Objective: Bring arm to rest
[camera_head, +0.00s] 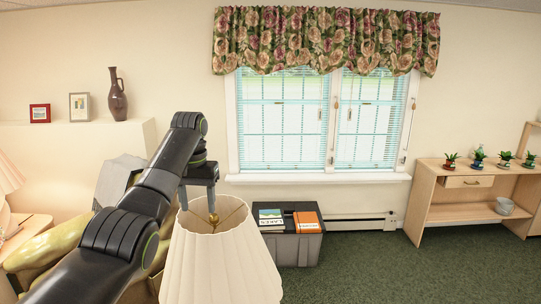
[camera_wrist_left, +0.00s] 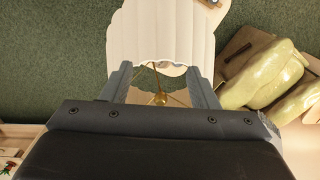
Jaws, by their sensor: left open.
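My left arm reaches in from the left in the head view and bends downward. My left gripper (camera_head: 199,194) points down over the open top of a white pleated lampshade (camera_head: 222,266). In the left wrist view my left gripper (camera_wrist_left: 163,78) has its two fingers wide apart with nothing gripped between them. The lampshade (camera_wrist_left: 165,35) and its brass fitting (camera_wrist_left: 160,98) show between and beyond the fingers. I cannot tell whether the fingers touch the shade. My right gripper is in neither view.
A grey bin (camera_head: 298,250) with books on its lid stands below the window (camera_head: 318,118). A wooden shelf unit (camera_head: 455,214) with several small plants is at the right. A green-gold cushioned seat (camera_head: 38,252) is at the left. Green carpet (camera_head: 375,265) is clear at centre right.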

